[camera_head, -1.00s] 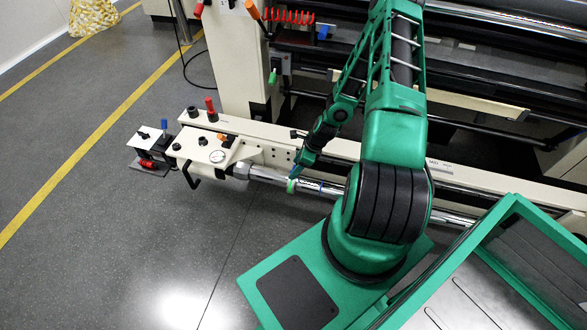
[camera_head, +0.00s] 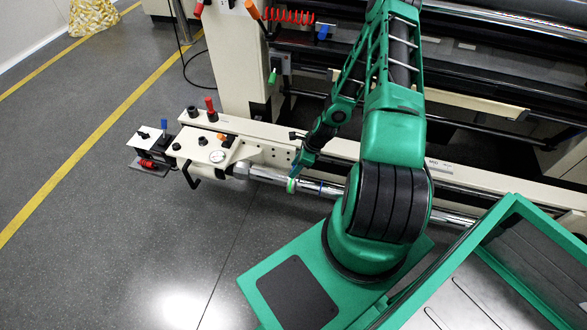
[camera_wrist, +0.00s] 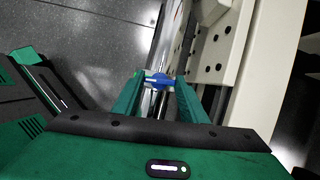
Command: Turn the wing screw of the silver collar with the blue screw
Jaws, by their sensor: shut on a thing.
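The blue wing screw (camera_wrist: 161,79) shows in the wrist view between the two fingers of my gripper (camera_wrist: 160,82), which is shut on it. The silver collar under the screw is mostly hidden by the screw and the fingers. In the head view my gripper (camera_head: 296,172) reaches down to the silver shaft (camera_head: 333,188), close to a green ring (camera_head: 291,185) on it. The blue screw is too small or hidden to make out there.
A cream machine beam (camera_head: 360,165) runs just behind the shaft, with a gauge (camera_head: 217,156) and knobs at its left end. A small box with a blue lever (camera_head: 164,125) stands further left. The grey floor in front is clear.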

